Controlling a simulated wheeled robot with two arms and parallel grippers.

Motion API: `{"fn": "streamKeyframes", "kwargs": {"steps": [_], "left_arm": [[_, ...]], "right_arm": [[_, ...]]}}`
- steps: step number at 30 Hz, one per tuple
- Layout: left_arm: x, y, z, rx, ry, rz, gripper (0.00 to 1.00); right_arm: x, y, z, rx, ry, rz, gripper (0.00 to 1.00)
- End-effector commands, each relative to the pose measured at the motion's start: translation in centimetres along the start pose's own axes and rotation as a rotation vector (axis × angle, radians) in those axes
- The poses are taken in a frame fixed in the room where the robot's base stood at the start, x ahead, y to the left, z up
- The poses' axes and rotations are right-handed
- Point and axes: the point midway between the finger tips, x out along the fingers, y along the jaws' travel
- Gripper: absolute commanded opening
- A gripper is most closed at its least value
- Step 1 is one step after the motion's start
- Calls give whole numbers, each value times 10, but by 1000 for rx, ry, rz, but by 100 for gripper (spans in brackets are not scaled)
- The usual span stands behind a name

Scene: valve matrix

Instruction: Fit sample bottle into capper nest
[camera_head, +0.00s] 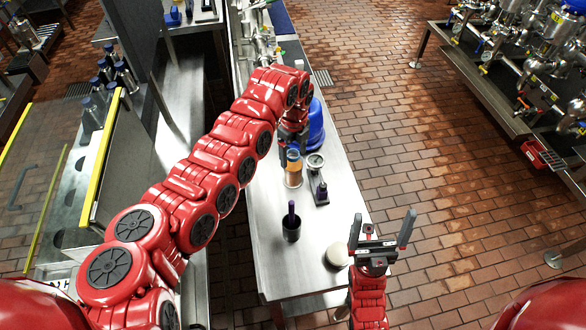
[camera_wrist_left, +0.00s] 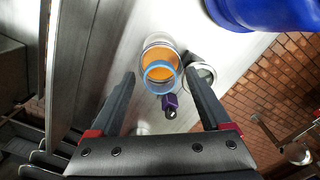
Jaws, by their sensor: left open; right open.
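A bottle with orange contents and a blue ring at its top (camera_head: 293,179) stands upright on the steel bench; it also shows in the left wrist view (camera_wrist_left: 160,50). Beside it to the right is a capper-like device (camera_head: 320,190) with a round, pale-rimmed top (camera_head: 315,160) and a purple part, also in the left wrist view (camera_wrist_left: 170,103). My left gripper (camera_head: 293,138) is open just above the bottle. In the left wrist view its fingertips (camera_wrist_left: 160,77) lie either side of the bottle, with no clear contact. My right gripper (camera_head: 382,232) is open and empty past the bench's right edge.
A dark cup with a purple-handled tool (camera_head: 291,228) and a pale round object (camera_head: 337,257) stand nearer on the bench. A large blue container (camera_head: 316,125) stands behind the bottle, also in the left wrist view (camera_wrist_left: 250,12). Bare bench lies around the cup.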

Motion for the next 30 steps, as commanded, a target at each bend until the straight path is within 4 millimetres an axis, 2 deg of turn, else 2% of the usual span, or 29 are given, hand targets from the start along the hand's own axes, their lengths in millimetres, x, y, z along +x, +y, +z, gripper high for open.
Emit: {"fn": "streamKeyframes", "kwargs": {"steps": [3, 6, 14, 27, 30], "left_arm": [[23, 0, 0, 2, 3, 3, 81], [37, 0, 0, 1, 3, 4, 81], [39, 0, 1, 1, 0, 2, 81], [39, 0, 1, 1, 0, 1, 2], [39, 0, 1, 1, 0, 1, 1]], "right_arm": [[-6, 0, 1, 0, 0, 0, 100], [-10, 0, 2, 0, 0, 0, 100], [-9, 0, 2, 0, 0, 0, 100], [-9, 0, 2, 0, 0, 0, 100], [-9, 0, 2, 0, 0, 0, 100]]}}
